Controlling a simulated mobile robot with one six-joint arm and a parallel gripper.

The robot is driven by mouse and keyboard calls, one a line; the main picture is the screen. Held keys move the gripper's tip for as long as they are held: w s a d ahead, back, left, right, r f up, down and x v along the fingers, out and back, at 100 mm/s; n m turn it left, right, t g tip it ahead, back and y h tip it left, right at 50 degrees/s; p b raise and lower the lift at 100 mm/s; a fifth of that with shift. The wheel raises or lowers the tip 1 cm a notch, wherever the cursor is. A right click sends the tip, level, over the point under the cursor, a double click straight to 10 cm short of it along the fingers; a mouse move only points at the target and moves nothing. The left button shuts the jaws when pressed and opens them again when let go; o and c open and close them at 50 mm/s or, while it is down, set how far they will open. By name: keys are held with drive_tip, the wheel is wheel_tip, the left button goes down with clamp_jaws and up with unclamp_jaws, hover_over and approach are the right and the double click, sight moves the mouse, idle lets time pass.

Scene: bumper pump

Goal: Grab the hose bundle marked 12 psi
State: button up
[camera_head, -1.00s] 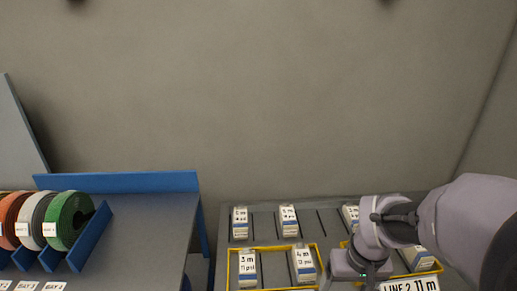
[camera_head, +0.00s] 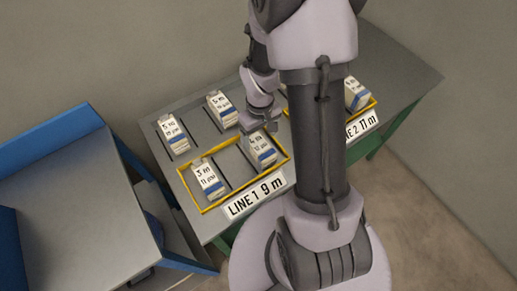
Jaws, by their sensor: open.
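The hose bundle marked 4 m (camera_head: 262,151), a white and blue box-shaped pack, stands in the right part of the yellow-framed LINE 1 tray (camera_head: 213,207). Its second line is small now; it read 12 psi in the earlier view. My gripper (camera_head: 261,128) is open, pointing down just behind and above the top end of this bundle. I cannot tell whether the fingers touch it or are around it.
A 3 m 11 psi bundle (camera_head: 208,180) shares the tray. Two more bundles stand behind, at left (camera_head: 173,135) and centre (camera_head: 222,108). Another bundle (camera_head: 356,95) is in the LINE 2 tray, right of my arm. A blue-edged bench (camera_head: 75,200) is left.

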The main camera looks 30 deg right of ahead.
sight(259, 143)
wheel_tip(259, 143, down, 5)
drive_tip(key=shift+w+a+f+b, duration=0.1)
drive_tip(key=shift+a+b, duration=0.05)
drive_tip(key=shift+b, duration=1.05)
drive_tip(key=shift+c, duration=0.7)
clamp_jaws()
